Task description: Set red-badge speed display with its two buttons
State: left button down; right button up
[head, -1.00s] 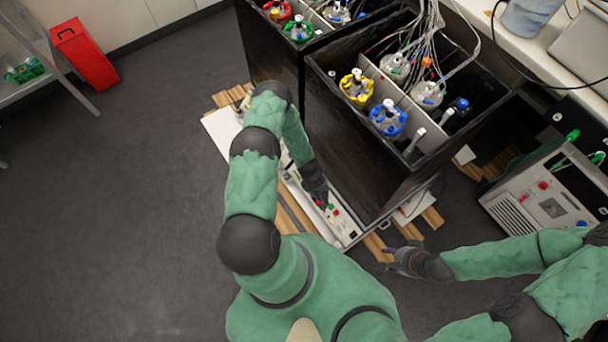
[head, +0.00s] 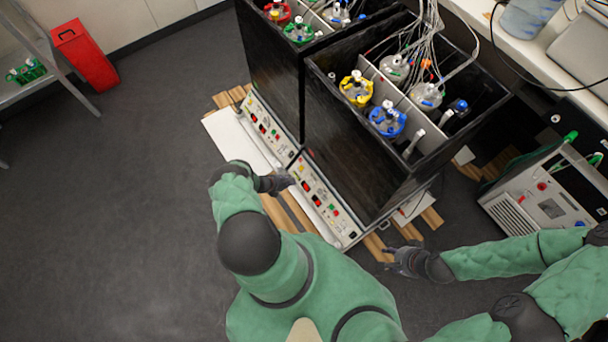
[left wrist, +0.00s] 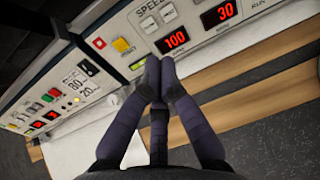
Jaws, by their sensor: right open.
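The control panel with the small red square badge (left wrist: 99,43) fills the upper part of the left wrist view. Its red display (left wrist: 174,41) reads 100. A second display (left wrist: 218,14) reads 30. My left gripper (left wrist: 160,64) has its fingertips together, empty, just in front of the panel below the 100 display; I cannot tell if they touch it. In the head view the left gripper (head: 284,183) is beside the nearer shaker's panel (head: 327,197). My right gripper (head: 390,254) is open and empty, right of that panel.
Another panel (left wrist: 38,108) with displays adjoins on the left. Two black shaker boxes (head: 345,150) with capped bottles rise behind the panels. Wooden slats (head: 292,207) lie under them. A grey instrument (head: 545,195) stands at the right. The floor (head: 130,200) at left is clear.

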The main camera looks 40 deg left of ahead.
aim_at(307, 176)
pick_arm(q)
jog(key=shift+s+a+f+n+t+y, duration=0.15)
jog(key=shift+s+a+n+y, duration=0.1)
jog(key=shift+a, duration=0.3)
jog(key=shift+s+a+r+n+t+y, duration=0.15)
jog(key=shift+a+n, duration=0.1)
jog(key=shift+a, duration=0.3)
jog(key=shift+f, duration=0.15)
jog(key=b+x, duration=0.8)
jog(key=x, duration=0.4)
jog(key=shift+w+d+f, duration=0.1)
jog(key=shift+f, duration=0.1)
jog(key=shift+b+x, duration=0.5)
jog(key=shift+x, duration=0.25)
jog(key=shift+w+r, duration=0.1)
jog(key=shift+w, duration=0.05)
